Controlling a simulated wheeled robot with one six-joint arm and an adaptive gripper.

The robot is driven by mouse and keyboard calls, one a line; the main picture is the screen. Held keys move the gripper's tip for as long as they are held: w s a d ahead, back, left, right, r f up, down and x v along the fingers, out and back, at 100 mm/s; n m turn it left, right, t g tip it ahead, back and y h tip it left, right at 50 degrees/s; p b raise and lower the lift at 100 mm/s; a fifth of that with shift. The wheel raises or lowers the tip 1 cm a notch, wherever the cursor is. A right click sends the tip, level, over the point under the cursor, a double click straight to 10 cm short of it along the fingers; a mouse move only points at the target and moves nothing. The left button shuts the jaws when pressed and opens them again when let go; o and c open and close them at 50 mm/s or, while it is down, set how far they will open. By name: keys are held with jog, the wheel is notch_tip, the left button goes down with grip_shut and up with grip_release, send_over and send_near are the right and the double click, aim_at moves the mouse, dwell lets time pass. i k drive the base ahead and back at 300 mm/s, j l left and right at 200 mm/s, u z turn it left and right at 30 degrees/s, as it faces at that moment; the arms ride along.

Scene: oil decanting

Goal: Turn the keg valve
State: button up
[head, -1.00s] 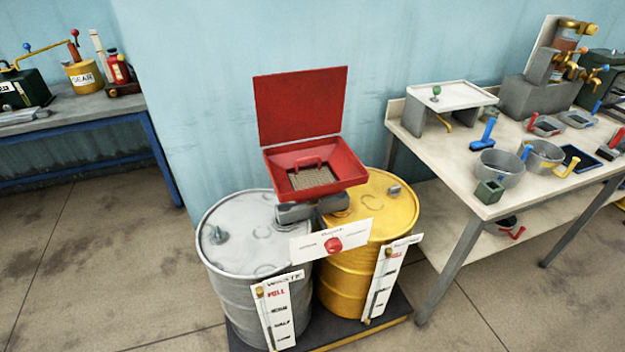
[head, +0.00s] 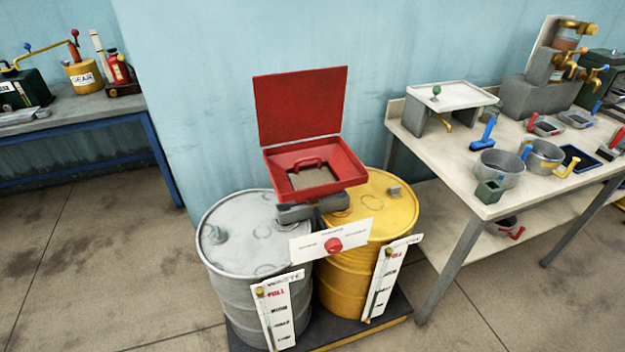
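No keg is clearly labelled. The likeliest valves are the brass taps (head: 574,68) with blue and red knobs, on a grey stand (head: 530,98) at the back right of the workbench. Above them is a clear vessel with brownish content and a brass cap (head: 575,27). These parts are small, and I cannot tell whether any tap is open or shut. A red knob (head: 333,245) sits on a white plate in front of the two drums. My gripper is not in view.
A silver drum (head: 235,240) and a yellow drum (head: 350,280) stand on a dark pallet, with an open red funnel box (head: 315,170) above. The workbench (head: 460,170) holds pots, scoops and trays. Floor is clear at the lower left and lower right.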

aim_at(333, 245)
jog(key=i+l+u, duration=0.1)
jog(key=l+u, duration=0.25)
jog(key=l, duration=0.2)
jog(key=l+u, duration=0.35)
jog(key=l, duration=0.2)
